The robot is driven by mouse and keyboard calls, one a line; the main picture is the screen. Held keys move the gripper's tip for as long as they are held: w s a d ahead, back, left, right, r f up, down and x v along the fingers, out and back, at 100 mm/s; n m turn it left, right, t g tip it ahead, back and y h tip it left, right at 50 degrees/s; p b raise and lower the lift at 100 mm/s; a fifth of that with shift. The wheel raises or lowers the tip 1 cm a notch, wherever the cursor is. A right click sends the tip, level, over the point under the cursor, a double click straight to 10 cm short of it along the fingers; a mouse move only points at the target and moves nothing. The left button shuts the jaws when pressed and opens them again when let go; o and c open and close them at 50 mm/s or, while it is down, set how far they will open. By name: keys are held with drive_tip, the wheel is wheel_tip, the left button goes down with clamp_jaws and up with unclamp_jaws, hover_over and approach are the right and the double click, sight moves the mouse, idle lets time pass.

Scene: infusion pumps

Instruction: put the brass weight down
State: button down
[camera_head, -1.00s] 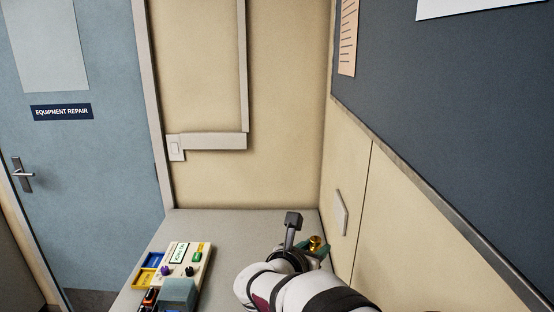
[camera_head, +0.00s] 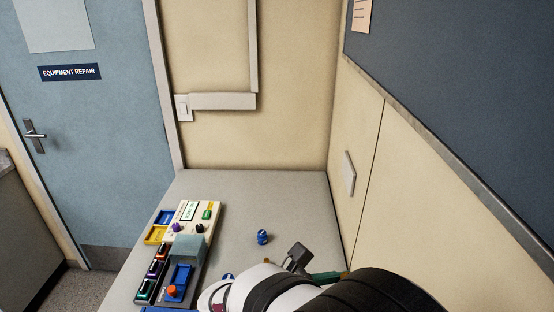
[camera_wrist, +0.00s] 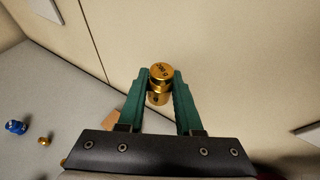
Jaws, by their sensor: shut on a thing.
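The brass weight (camera_wrist: 159,84) is a gold-coloured knobbed cylinder with dark marking on its top. In the wrist view my gripper (camera_wrist: 160,88) has its two green fingers closed on the weight's sides. The beige wall and the bench edge lie behind it in that view; its height above the bench is hard to tell. In the head view my gripper (camera_head: 328,276) is at the bench's right side, close to the wall, mostly hidden by my arm, and the held weight is not visible there.
The grey bench (camera_head: 290,195) is clear towards the back. A blue weight (camera_head: 262,237) stands mid-bench. A pump panel (camera_head: 195,217), blue and yellow trays and coloured modules line the left side. A small brass piece (camera_wrist: 44,141) lies near a blue weight (camera_wrist: 16,127) in the wrist view.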

drive_tip(key=s+a+f+m+g+y, duration=0.1)
drive_tip(key=s+a+f+m+g, duration=0.2)
drive_tip(key=s+f+m+g, duration=0.25)
drive_tip(key=s+a+f+m+g, duration=0.2)
drive_tip(key=a+f+m+g, duration=0.15)
drive_tip(key=m+g, duration=0.45)
drive_tip(key=s+a+f+m+g+y, duration=0.1)
drive_tip(key=a+m+g+y, duration=0.1)
drive_tip(key=a+m+y, duration=0.5)
drive_tip(key=s+a+f+m+g+y, duration=0.1)
drive_tip(key=a+m+g+y, duration=0.1)
drive_tip(key=m+y, duration=0.9)
drive_tip(key=w+m+t+y, duration=0.5)
drive_tip(key=w+m+t, duration=1)
drive_tip(key=t, duration=0.4)
drive_tip(key=shift+m+h, duration=0.3)
drive_tip(key=shift+m, duration=0.55)
drive_tip(key=f, duration=1.1)
drive_tip(key=shift+s+a, duration=0.25)
drive_tip(key=shift+s, duration=0.05)
drive_tip(key=shift+f, duration=0.3)
